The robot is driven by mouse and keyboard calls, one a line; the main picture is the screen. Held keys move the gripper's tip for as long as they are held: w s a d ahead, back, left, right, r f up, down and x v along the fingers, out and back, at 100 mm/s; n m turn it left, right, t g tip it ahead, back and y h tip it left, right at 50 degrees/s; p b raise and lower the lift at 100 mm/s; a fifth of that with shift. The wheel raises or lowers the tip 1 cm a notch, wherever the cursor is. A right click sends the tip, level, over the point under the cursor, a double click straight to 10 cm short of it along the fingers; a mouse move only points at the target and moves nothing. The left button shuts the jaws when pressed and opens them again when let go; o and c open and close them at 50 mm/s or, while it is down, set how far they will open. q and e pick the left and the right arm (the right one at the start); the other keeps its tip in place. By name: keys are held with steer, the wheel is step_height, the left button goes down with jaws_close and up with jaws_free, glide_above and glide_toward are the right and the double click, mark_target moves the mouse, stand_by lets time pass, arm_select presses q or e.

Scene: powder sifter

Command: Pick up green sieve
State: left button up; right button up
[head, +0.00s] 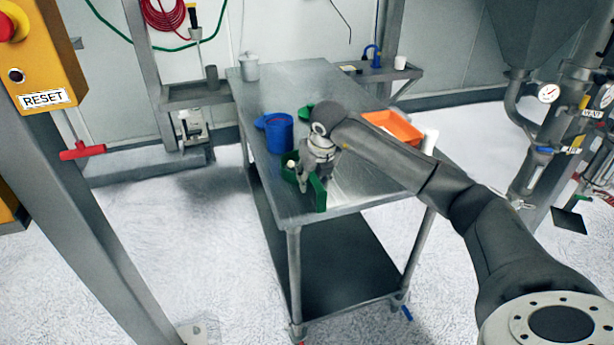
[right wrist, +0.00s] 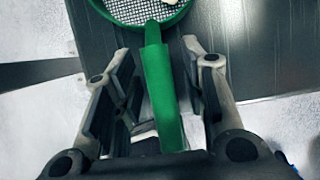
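The green sieve (right wrist: 157,75) lies on the metal table (head: 275,90), near its front edge. In the right wrist view its round mesh head is at the top, cut off by the frame edge, and its handle runs down between my fingers. In the head view the green handle (head: 318,194) shows at the table's front edge, partly hidden by my gripper. My right gripper (head: 309,178) is open around the handle, with a finger on each side and visible gaps; it also shows in the right wrist view (right wrist: 160,85). My left gripper is not in view.
A blue jug (head: 278,134) stands just left of my right gripper. Another green item (head: 306,113) is behind it. An orange tray (head: 393,127) lies on the right, past my forearm. A metal canister (head: 250,67) stands at the back left. The table's middle back is clear.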

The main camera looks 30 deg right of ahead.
jaws_close()
steer(key=shift+r, duration=0.15)
